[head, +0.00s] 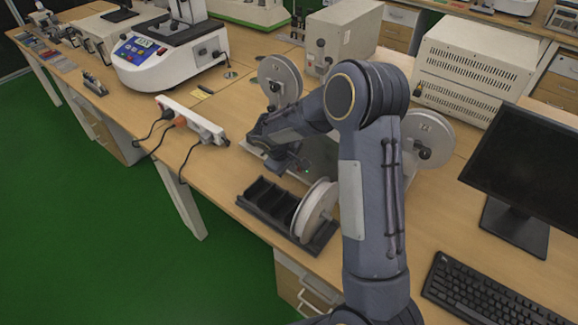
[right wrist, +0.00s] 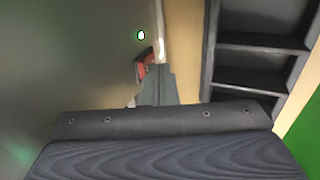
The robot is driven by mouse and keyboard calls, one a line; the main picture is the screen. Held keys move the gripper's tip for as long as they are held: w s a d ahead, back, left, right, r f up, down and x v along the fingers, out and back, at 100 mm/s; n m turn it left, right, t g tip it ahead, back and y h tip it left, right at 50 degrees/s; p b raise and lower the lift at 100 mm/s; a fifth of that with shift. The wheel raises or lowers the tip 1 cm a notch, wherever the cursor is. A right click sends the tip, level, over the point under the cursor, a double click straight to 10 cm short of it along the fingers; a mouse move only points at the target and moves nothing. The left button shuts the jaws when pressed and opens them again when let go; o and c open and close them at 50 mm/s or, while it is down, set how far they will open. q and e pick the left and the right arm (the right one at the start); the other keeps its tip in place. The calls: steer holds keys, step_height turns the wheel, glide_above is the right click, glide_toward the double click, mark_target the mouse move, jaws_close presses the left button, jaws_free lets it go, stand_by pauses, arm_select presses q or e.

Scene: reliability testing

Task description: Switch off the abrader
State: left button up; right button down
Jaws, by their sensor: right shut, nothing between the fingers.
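The abrader (head: 321,155) stands on the bench in the head view, with a grey front panel and a round wheel at each end; my right arm hides much of it. A red switch (right wrist: 146,62) is partly visible just beyond my fingers in the wrist view. My right gripper (head: 278,166) is shut and empty, close to the panel, its tip (right wrist: 157,76) at or near the switch; contact cannot be told. My left gripper is out of view.
A dark tray (head: 268,205) with slots and a white wheel (head: 315,212) sits in front of the abrader. A power strip (head: 192,120) with plugged cables lies to the left. A monitor (head: 530,165) and keyboard (head: 492,292) stand at right.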

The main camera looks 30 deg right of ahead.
steer(key=shift+w+d+r+b, duration=0.2)
steer(key=shift+d+b, duration=0.1)
steer(key=shift+d, duration=0.1)
steer(key=shift+d+r+p, duration=0.1)
steer(key=shift+r+p, duration=0.35)
steer(key=shift+r, duration=0.4)
